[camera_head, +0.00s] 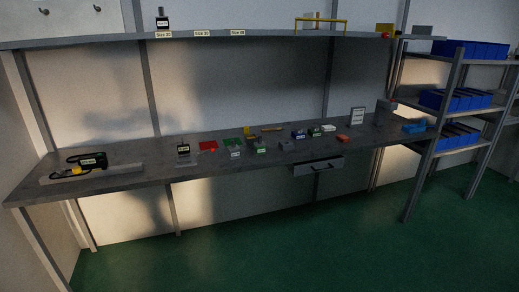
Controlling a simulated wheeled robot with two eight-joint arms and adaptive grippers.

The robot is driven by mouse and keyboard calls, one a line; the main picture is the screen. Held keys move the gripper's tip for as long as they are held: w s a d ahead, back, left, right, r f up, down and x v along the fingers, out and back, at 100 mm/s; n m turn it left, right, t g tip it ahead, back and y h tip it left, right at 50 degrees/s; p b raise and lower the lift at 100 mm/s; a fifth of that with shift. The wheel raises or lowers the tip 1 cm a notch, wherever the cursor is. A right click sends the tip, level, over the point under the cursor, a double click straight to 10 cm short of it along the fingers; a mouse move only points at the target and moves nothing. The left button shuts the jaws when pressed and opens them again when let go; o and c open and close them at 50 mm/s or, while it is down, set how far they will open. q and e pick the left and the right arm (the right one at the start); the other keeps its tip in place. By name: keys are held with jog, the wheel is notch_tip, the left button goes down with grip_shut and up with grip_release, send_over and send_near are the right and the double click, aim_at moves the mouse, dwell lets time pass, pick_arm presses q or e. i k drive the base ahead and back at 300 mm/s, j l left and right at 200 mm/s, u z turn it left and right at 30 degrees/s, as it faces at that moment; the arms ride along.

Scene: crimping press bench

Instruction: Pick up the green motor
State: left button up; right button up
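Several small items lie on the grey workbench (130,178), too small to identify surely. A flat green piece (233,142) lies near the middle, right of a flat red piece (208,146). A small dark block with a green part (259,146) lies just right of it. Another dark block with green (314,132) lies further right, beside a dark block with blue (299,134). I cannot tell which of these is the green motor. Neither of my grippers is in view, and nothing touches these items.
A black tool (87,160) lies on the bench's left. A drawer (318,167) hangs under the bench's right half. A shelf (90,42) runs above. A rack with blue bins (468,50) stands at right. The green floor (270,240) in front is clear.

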aim_at(261, 149)
jog(key=i+z, duration=0.1)
jog(key=i, duration=1.85)
